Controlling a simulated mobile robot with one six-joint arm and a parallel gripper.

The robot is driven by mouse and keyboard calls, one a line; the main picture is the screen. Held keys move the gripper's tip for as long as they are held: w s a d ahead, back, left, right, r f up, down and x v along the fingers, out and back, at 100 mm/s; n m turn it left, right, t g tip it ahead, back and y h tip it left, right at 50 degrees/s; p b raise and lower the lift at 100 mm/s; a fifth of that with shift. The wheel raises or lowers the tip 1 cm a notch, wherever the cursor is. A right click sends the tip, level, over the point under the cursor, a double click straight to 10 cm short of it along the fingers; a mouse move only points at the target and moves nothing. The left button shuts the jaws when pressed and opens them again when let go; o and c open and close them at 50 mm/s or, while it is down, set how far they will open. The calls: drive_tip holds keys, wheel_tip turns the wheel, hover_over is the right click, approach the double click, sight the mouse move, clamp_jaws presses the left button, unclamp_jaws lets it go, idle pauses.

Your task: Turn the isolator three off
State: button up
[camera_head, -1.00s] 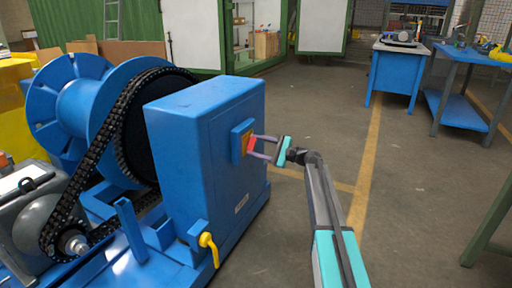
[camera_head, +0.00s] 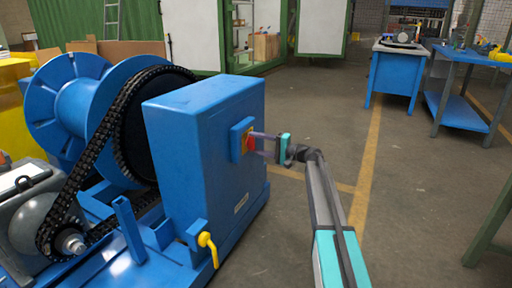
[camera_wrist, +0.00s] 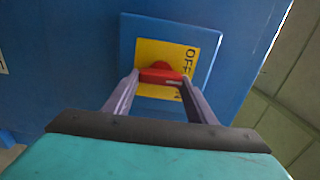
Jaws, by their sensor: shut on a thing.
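The isolator is a blue box (camera_head: 236,141) on the side of the large blue cabinet. It has a yellow plate (camera_wrist: 160,54) and a red handle (camera_wrist: 162,76). In the wrist view the plate reads "OFF" near its upper right edge, with another label partly hidden lower down by a finger. My gripper (camera_head: 257,142) reaches the isolator from the right. In the wrist view my gripper (camera_wrist: 160,80) has one finger on each side of the red handle and is shut on it. The fingers hide part of the plate.
The blue cabinet (camera_head: 190,140) stands beside a chain (camera_head: 105,150) and a blue drum (camera_head: 85,105). A yellow lever (camera_head: 208,245) sticks out low on the cabinet's front. The floor to the right is open, with blue benches (camera_head: 395,80) farther back.

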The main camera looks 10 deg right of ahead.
drive_tip(key=n+b, duration=0.5)
drive_tip(key=n, duration=0.3)
drive_tip(key=shift+s+r+n, duration=0.1)
drive_tip(key=shift+r+n, duration=0.05)
drive_tip(key=shift+n, duration=0.25)
drive_tip(key=o, duration=1.1)
drive_tip(key=shift+r, duration=0.1)
drive_tip(key=p+v, duration=0.4)
drive_tip(key=v, duration=0.9)
drive_tip(key=shift+s+d+p, duration=0.25)
drive_tip(key=shift+d+p, duration=0.05)
drive_tip(key=shift+p, duration=0.05)
